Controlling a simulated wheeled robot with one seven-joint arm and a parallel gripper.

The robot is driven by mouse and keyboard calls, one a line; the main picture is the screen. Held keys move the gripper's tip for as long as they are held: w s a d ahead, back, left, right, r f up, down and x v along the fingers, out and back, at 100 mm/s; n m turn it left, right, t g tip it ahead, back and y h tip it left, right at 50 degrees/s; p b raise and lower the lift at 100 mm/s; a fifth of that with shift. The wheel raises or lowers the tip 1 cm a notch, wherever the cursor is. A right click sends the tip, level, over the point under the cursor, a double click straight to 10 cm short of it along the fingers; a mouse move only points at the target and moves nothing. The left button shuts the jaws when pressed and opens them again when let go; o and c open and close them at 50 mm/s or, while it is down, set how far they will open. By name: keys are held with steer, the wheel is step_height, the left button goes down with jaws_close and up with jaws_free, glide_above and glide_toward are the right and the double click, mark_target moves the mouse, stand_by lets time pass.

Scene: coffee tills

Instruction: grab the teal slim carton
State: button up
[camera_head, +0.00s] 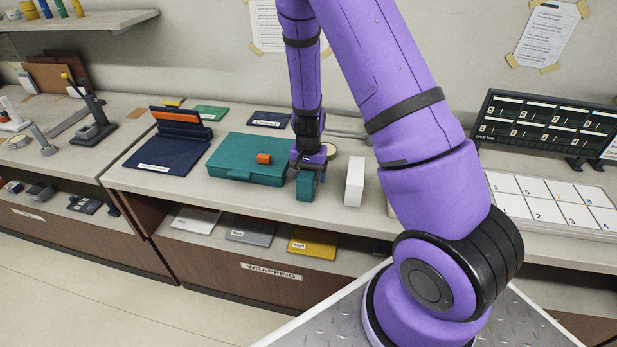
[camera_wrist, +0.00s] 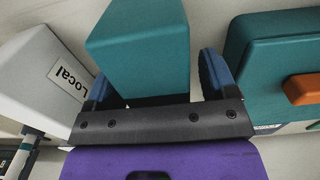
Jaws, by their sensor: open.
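The teal slim carton (camera_head: 307,186) stands upright near the front edge of the counter, right of a larger teal case. My gripper (camera_head: 309,168) is over it with the jaws open, and hides its upper part in the head view. In the wrist view, the carton (camera_wrist: 140,45) sits between the two blue-padded fingers of my gripper (camera_wrist: 155,70). A gap shows between the carton and the right finger; the left finger looks close to it, and I cannot tell if they touch.
The teal case (camera_head: 245,160) with an orange block (camera_head: 264,158) on it is close on the left. A white slim carton (camera_head: 354,181) stands on the right; the wrist view shows a white box labelled "Local" (camera_wrist: 45,90). A dark blue folder (camera_head: 165,150) lies farther left.

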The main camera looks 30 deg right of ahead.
steer(key=c, duration=1)
steer(key=shift+c, duration=0.2)
